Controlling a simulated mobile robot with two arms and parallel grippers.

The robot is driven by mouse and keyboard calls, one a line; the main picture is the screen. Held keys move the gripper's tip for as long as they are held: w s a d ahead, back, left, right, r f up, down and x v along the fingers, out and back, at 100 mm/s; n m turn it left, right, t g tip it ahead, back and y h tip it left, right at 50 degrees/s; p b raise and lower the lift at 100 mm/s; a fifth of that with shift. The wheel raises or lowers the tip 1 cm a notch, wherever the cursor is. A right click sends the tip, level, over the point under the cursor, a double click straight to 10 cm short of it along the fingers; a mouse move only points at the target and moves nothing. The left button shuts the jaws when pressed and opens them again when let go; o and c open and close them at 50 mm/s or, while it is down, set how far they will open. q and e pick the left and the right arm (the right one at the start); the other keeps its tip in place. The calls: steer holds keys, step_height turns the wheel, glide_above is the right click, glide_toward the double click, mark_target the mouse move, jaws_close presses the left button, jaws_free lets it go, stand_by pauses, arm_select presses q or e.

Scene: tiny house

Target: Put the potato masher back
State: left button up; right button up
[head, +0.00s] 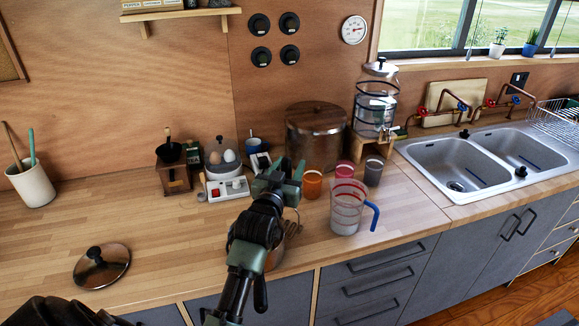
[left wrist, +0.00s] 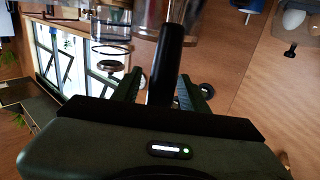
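My left gripper (head: 284,168) is above the front of the wooden counter. In the left wrist view a black handle (left wrist: 168,65) stands between its fingers (left wrist: 162,88), which appear closed on it. Curved wires (head: 293,222) show just right of my arm in the head view, low over a metal pot (head: 274,258) at the counter's front. They look like the potato masher's head, pointing down; my arm hides most of the masher and pot. I cannot tell whether the wires touch the pot. My right gripper is not in view.
A white crock (head: 31,186) with utensils stands at the left, and a pot lid (head: 102,268) lies at the front left. The left counter is mostly clear.

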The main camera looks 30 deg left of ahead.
arm_select(q)
steer(key=b+v, duration=0.2)
steer(key=v, duration=1)
steer(key=shift+r, duration=0.15)
